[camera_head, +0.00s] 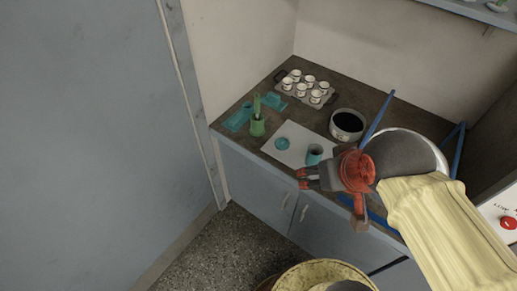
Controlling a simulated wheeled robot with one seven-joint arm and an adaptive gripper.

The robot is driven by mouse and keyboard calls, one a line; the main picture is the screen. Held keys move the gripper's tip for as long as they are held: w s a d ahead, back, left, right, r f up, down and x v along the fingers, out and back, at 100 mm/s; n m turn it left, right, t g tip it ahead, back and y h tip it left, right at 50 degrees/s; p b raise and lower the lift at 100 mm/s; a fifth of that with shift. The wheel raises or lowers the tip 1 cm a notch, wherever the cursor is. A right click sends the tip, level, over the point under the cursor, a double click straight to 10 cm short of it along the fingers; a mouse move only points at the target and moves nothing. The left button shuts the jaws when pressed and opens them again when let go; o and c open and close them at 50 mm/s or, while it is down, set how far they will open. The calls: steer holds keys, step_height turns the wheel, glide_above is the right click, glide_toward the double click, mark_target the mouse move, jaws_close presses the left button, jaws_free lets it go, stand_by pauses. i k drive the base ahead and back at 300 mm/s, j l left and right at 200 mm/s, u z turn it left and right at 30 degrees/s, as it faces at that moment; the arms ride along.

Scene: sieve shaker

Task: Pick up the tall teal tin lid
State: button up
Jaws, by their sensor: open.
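A round teal lid (282,143) lies flat on a white mat (293,130) on the dark counter. A teal tin (314,156) stands upright to its right, near the mat's front edge, and its open top shows a dark inside. My gripper (301,179) is open and empty, with its fingers pointing left. In the picture it is just below the tin and below right of the lid. It is apart from the lid; its height relative to the counter is hard to tell. My arm hides part of the counter on the right.
A green cup with green sticks (257,125) stands left of the mat, by a teal tray (238,119). A rack of white cups (305,87) and a dark-filled pan (347,124) are behind. Blue bars (380,113) stand at right. Cabinets (262,185) front the counter.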

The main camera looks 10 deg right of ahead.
mark_target(281, 144)
steer(key=k+j+z, duration=0.1)
steer(key=z, duration=0.35)
steer(key=k+j+z, duration=0.1)
steer(key=z, duration=0.35)
steer(key=k+j+z, duration=0.15)
steer(key=z, duration=0.3)
